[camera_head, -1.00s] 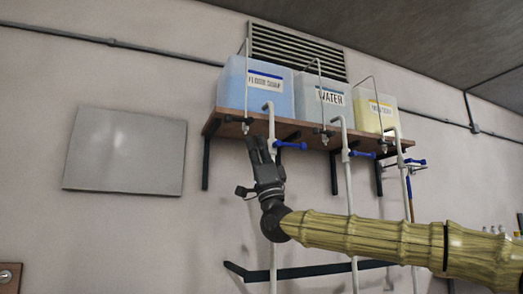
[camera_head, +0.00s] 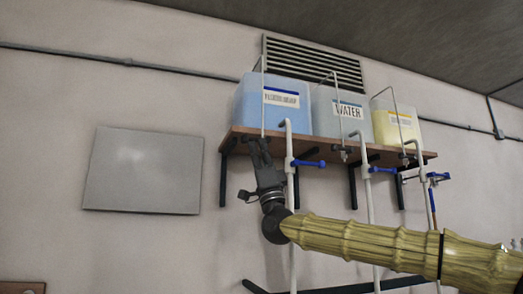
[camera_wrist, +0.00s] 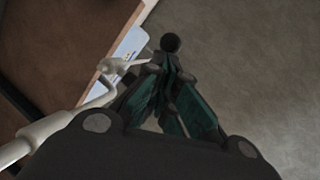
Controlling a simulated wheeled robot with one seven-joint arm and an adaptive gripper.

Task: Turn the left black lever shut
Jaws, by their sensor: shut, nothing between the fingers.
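The left blue drum (camera_head: 268,112) stands on the wall shelf. My gripper (camera_head: 259,145) is raised below it at the shelf's front edge, fingers pointing up and closed. It covers the left tap, so the left black lever cannot be made out in the head view. In the wrist view the closed fingers (camera_wrist: 168,72) reach a round black knob (camera_wrist: 171,43), which may be the lever's end. The fingers seem to touch or nearly touch it; I cannot tell which.
A white pipe with a blue handle (camera_head: 307,163) rises just right of my gripper; the white pipe (camera_wrist: 38,133) also shows in the wrist view. The wooden shelf (camera_head: 325,150) has black brackets. A water drum (camera_head: 328,117) and a yellow drum (camera_head: 393,128) stand further right. Left of my gripper is free room.

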